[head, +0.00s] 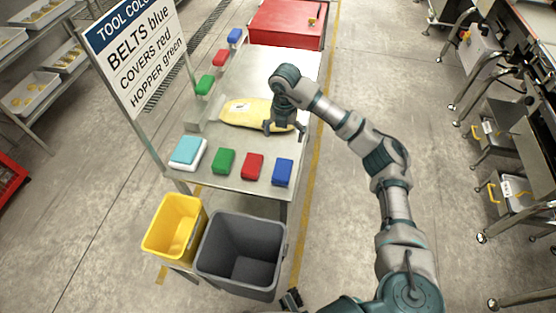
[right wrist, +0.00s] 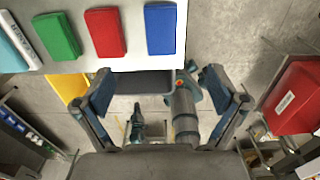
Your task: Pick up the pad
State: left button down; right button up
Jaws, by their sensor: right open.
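Three pads lie in a row near the front of the steel table (head: 240,185): green (head: 223,161), red (head: 252,166) and blue (head: 283,172). The right wrist view shows the green pad (right wrist: 57,36), red pad (right wrist: 105,33) and blue pad (right wrist: 160,29) at its top. My right gripper (head: 285,129) is open and empty, over the right end of a yellow bag (head: 240,112), behind the pad row. Its spread fingers show in the right wrist view (right wrist: 158,85), with no pad between them. A dark piece at the head view's bottom edge may be my left gripper (head: 291,300); its jaws are unclear.
Green (head: 205,84), red (head: 220,57) and blue (head: 234,37) blocks line the table's left side. A sign (head: 138,50) stands left. Yellow (head: 174,228) and grey (head: 241,255) bins stand in front.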

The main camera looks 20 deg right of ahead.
send_over(283, 168)
notch_tip(283, 168, down, 5)
jog(key=f, duration=0.3)
jog(key=w+f+b, duration=0.1)
jog(key=f, duration=0.1)
jog(key=shift+a+f, duration=0.2)
jog(key=shift+f, duration=0.1)
jog(key=shift+s+d+f, duration=0.15)
jog(key=shift+d+f, duration=0.25)
jog(key=shift+f, duration=0.35)
jog(key=f, duration=0.3)
jog(key=a+f+b, duration=0.1)
jog(key=shift+s+f, duration=0.3)
pick_arm(q)
notch_tip(283, 168, up, 5)
jog(key=shift+w+a+r, duration=0.1)
jog(key=shift+w+a, duration=0.05)
pick_arm(e)
jog(key=shift+d, duration=0.25)
jog(key=c, duration=1.2)
